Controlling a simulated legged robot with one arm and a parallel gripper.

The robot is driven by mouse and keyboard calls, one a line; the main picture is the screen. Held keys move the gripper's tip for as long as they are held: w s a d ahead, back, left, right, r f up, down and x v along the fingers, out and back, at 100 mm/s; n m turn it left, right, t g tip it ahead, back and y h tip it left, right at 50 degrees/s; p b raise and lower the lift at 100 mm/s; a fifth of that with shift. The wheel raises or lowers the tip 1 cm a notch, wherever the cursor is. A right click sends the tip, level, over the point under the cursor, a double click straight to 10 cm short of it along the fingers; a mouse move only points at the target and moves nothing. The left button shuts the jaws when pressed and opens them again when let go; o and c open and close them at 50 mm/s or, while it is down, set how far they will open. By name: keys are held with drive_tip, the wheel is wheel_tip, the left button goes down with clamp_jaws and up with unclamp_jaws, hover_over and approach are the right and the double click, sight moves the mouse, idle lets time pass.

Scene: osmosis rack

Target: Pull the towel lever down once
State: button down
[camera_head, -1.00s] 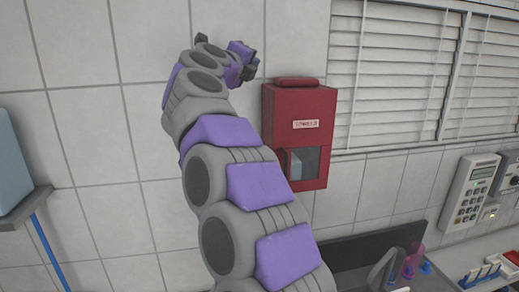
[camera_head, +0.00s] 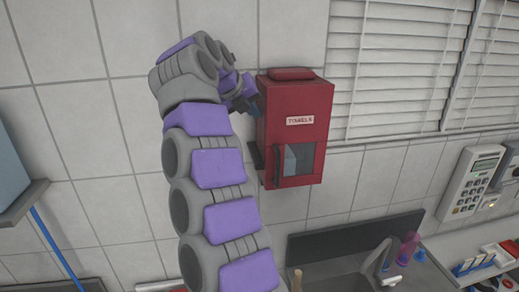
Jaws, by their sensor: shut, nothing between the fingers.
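The red towel dispenser (camera_head: 302,105), labelled "TOWELS", hangs on the tiled wall in the head view. A dark upright handle (camera_head: 277,167) shows at the lower left of its front, beside a small window with something pale behind it. A dark flat part (camera_head: 254,158) sticks out at the dispenser's lower left side; I cannot tell which of these is the lever. My gripper (camera_head: 251,104) is shut and empty at the dispenser's upper left side, above the dark part. It is partly hidden by my wrist, and I cannot tell whether it touches the dispenser.
A window with white blinds (camera_head: 400,70) is to the right of the dispenser. Below are a sink with a tap (camera_head: 374,260) and a pink bottle (camera_head: 408,247). A wall keypad (camera_head: 473,182) is at the right. A grey shelf (camera_head: 22,203) is at the left.

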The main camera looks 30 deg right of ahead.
drive_tip(key=shift+s+a+f+b, duration=0.1)
drive_tip(key=shift+a+f+b, duration=0.15)
drive_tip(key=shift+f+b, duration=0.1)
drive_tip(key=shift+d+f+b, duration=0.25)
drive_tip(key=shift+f+b, duration=0.05)
drive_tip(key=shift+b, duration=0.05)
drive_tip(key=shift+f+b, duration=0.4)
drive_tip(key=b, duration=0.6)
hover_over(255, 155)
drive_tip(key=w, duration=0.1)
drive_tip(key=f, duration=0.5)
drive_tip(key=shift+w+a+f, duration=0.15)
drive_tip(key=shift+a+f, duration=0.05)
drive_tip(key=shift+f, duration=0.1)
drive_tip(key=shift+f+b, duration=0.5)
drive_tip(key=shift+f, duration=0.1)
drive_tip(key=shift+d+f+b, duration=0.15)
drive_tip(key=shift+f+b, duration=0.15)
drive_tip(key=shift+f, duration=0.05)
